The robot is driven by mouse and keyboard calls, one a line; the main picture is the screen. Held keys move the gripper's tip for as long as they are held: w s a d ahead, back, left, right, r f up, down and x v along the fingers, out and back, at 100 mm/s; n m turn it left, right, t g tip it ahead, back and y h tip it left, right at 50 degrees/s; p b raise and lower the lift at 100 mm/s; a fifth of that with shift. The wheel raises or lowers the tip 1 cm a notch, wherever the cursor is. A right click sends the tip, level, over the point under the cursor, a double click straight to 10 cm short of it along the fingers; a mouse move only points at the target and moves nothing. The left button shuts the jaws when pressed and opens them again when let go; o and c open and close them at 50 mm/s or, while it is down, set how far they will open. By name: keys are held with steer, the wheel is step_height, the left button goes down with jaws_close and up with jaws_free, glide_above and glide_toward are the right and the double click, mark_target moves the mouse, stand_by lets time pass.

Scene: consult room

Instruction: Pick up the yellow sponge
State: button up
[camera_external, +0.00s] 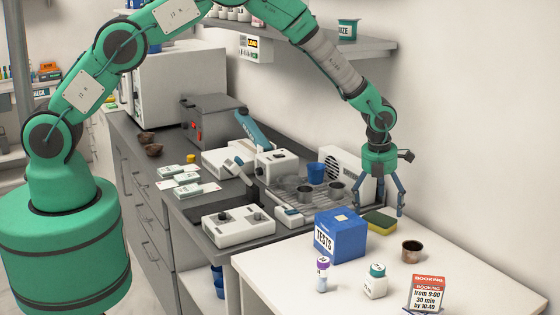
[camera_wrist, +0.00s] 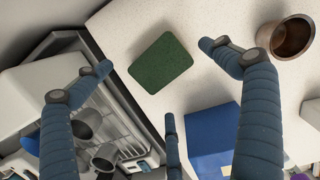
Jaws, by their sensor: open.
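The yellow sponge (camera_external: 379,222) lies on the white table behind the blue box, its green side up. In the wrist view the sponge's green top (camera_wrist: 161,63) shows between my spread fingers. My gripper (camera_external: 381,204) points down above the sponge, with its blue fingers apart and nothing between them. In the wrist view my gripper (camera_wrist: 165,60) has one finger to the left of the sponge, one to the right and one below it. The fingers look clear of the sponge.
A blue box marked TESTS (camera_external: 340,235) stands close in front of the sponge. A brown cup (camera_external: 412,251) is to its right. A rack with cups (camera_external: 318,185) is to its left. A white bottle (camera_external: 375,281) and a booking sign (camera_external: 428,293) stand nearer the front.

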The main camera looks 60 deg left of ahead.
mark_target(379, 218)
steer(key=shift+w+a+f, duration=0.1)
steer(key=shift+w+f, duration=0.1)
steer(key=shift+f, duration=1.1)
steer(key=shift+w+f, duration=0.15)
steer(key=shift+f, duration=1.1)
steer(key=c, duration=1.1)
